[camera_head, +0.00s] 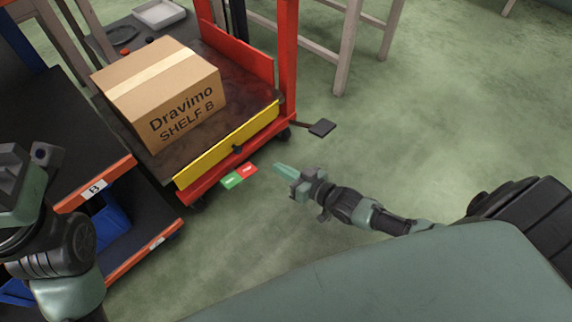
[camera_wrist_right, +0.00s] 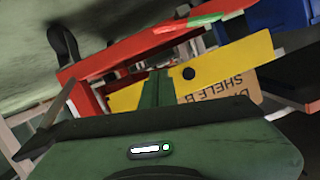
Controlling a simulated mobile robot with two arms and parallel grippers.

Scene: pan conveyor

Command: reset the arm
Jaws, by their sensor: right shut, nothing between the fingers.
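My right gripper (camera_head: 284,171) is shut and empty. It hangs in front of the red lift cart, to the right of the green and red buttons (camera_head: 239,175). In the right wrist view its green fingers (camera_wrist_right: 157,88) are together in front of the cart's yellow bar (camera_wrist_right: 220,70). My left arm shows at the left edge of the head view. Its fingertips cannot be made out there.
A cardboard box (camera_head: 165,92) marked "Dravimo SHELF B" sits on the cart's dark platform (camera_head: 160,157). A black pedal (camera_head: 322,127) sticks out at the cart's right. An orange-edged shelf (camera_head: 120,172) stands at left. Green floor (camera_head: 430,120) is open at right.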

